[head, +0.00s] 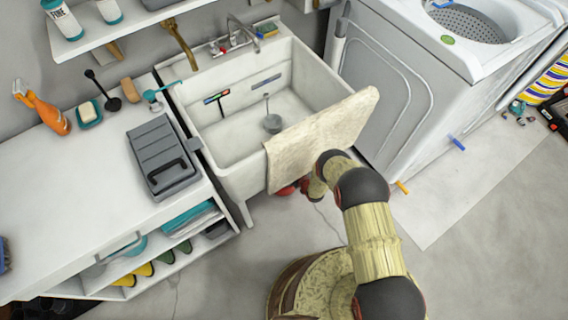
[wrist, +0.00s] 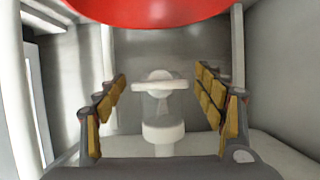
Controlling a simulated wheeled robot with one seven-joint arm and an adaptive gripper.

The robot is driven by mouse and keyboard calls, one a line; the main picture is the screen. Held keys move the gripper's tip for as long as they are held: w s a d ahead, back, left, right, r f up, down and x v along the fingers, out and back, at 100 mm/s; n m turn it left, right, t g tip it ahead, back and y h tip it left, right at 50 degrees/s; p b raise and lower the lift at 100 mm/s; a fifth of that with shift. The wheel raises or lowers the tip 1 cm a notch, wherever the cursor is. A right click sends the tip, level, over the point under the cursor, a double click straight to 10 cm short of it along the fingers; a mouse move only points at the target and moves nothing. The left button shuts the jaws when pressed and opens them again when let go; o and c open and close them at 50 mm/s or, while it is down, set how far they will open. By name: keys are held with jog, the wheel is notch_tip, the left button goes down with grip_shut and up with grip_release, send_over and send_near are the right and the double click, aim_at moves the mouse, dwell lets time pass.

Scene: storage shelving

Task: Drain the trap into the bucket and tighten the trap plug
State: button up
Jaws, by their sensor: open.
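My gripper (wrist: 162,82) is open in the wrist view, its padded fingers on either side of a pale fitting with a crossbar (wrist: 160,85), which looks like the trap plug. I see gaps between the fingers and the crossbar. A thicker pale body (wrist: 163,134), likely the trap, adjoins it. A red rounded surface (wrist: 150,10), likely the bucket, fills the top edge of the wrist view. In the head view, a little red (head: 287,190) shows under the sink's front. My gripper, the trap and the plug are hidden there by the towel, sink and arm.
A beige towel (head: 322,136) hangs over the front of the white sink (head: 235,181). A washing machine (head: 398,105) stands to the right and a white workbench (head: 75,190) to the left. In the wrist view, a pale upright (wrist: 15,100) stands at left. Open floor lies in front.

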jog(key=v, duration=1.1)
jog(key=shift+s+d, duration=0.25)
jog(key=shift+d, duration=0.05)
